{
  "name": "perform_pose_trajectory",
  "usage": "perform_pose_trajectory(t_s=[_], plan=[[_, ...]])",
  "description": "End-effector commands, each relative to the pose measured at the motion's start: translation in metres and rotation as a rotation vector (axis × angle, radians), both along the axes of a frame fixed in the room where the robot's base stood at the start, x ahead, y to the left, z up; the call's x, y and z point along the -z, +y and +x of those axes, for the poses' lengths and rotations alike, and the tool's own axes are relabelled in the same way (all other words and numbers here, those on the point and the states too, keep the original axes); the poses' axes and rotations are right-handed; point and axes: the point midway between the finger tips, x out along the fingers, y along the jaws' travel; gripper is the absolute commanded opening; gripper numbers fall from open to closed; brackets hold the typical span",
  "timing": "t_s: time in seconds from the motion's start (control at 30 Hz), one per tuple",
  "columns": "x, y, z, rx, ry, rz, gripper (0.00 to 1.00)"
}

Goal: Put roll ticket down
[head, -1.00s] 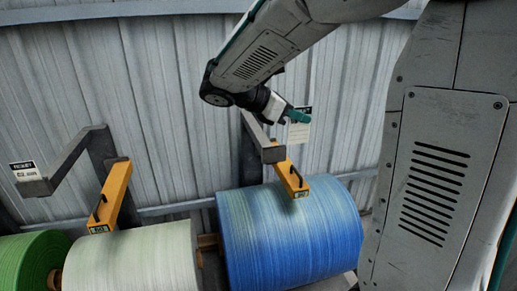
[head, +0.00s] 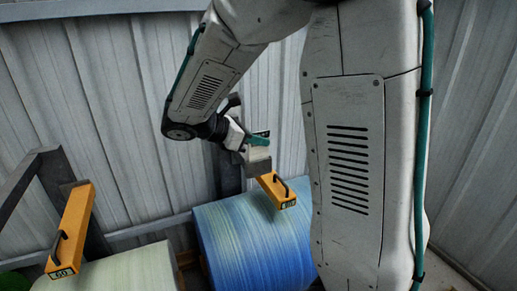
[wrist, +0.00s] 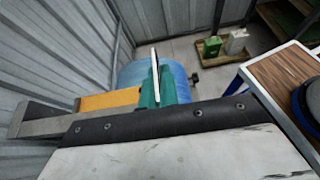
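The roll ticket is a thin white card (wrist: 155,72), seen nearly edge-on in the wrist view. It stands upright between the teal fingers of my gripper (wrist: 157,92), which is shut on it. In the head view my gripper (head: 260,141) is just above the end of a grey bracket, in front of the corrugated wall. The ticket's dark header (head: 262,133) shows there behind the fingers; most of its face is hidden. The blue roll (head: 250,240) lies below my gripper. A yellow bar (head: 277,190) with a black handle reaches over it.
A pale roll (head: 120,272) with its own yellow bar (head: 72,230) is at the left. In the wrist view a wood-topped table (wrist: 285,75) with a blue frame stands at right. A pallet (wrist: 222,55) with green and white containers is on the floor behind.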

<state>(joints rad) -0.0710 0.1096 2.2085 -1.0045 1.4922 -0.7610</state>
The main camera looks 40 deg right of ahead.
Motion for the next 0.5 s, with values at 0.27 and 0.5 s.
perform_pose_trajectory(t_s=[0.27,0.5], plan=[[0.025,-0.001,0.0,0.002,0.001,-0.001,0.0],[0.028,-0.001,0.0,0.001,0.002,0.0,0.0]])
